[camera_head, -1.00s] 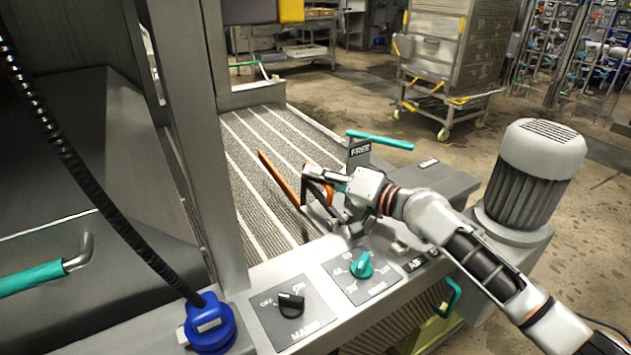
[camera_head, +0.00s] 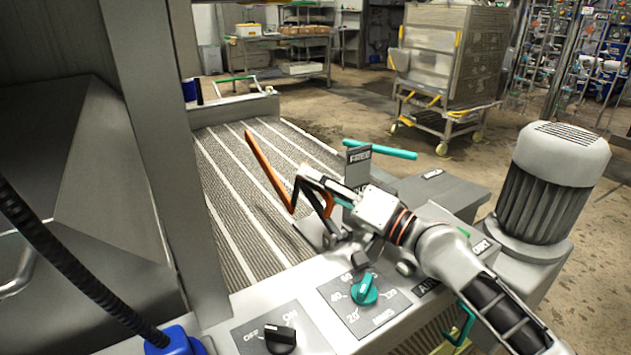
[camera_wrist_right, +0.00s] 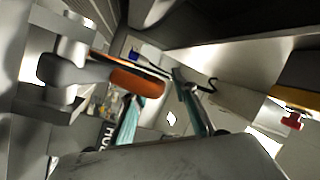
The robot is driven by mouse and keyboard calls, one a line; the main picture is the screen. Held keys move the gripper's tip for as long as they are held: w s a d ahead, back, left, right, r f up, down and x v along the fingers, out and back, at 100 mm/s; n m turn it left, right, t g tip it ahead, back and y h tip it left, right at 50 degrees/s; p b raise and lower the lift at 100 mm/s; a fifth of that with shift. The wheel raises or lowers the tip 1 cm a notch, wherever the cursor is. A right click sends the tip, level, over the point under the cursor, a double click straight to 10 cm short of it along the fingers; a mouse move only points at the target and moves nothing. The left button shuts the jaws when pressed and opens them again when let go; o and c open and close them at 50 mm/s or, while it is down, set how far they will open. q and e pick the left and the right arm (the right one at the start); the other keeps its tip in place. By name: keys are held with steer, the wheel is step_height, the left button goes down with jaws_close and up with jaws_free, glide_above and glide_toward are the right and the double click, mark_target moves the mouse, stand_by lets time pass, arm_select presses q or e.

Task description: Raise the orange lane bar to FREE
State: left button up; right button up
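The orange lane bar (camera_head: 266,168) slants over the ribbed lane, its far end up and to the left. A post with the FREE label (camera_head: 358,155) stands at its right. My right gripper (camera_head: 318,186) is beside the bar's near end, above the control panel. In the right wrist view the two teal-padded fingers (camera_wrist_right: 160,110) are apart with nothing seen between them. A rounded orange part (camera_wrist_right: 136,80), seemingly of the bar, shows close to the left finger. I cannot tell whether they touch. My left gripper is not in view.
A teal handle (camera_head: 380,149) sticks out behind the post. A grey motor (camera_head: 545,190) stands at the right. A steel column (camera_head: 160,150) rises left of the lane (camera_head: 235,190).

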step_height(320, 180, up, 10)
steer(key=shift+r, duration=0.15)
stand_by(0.7)
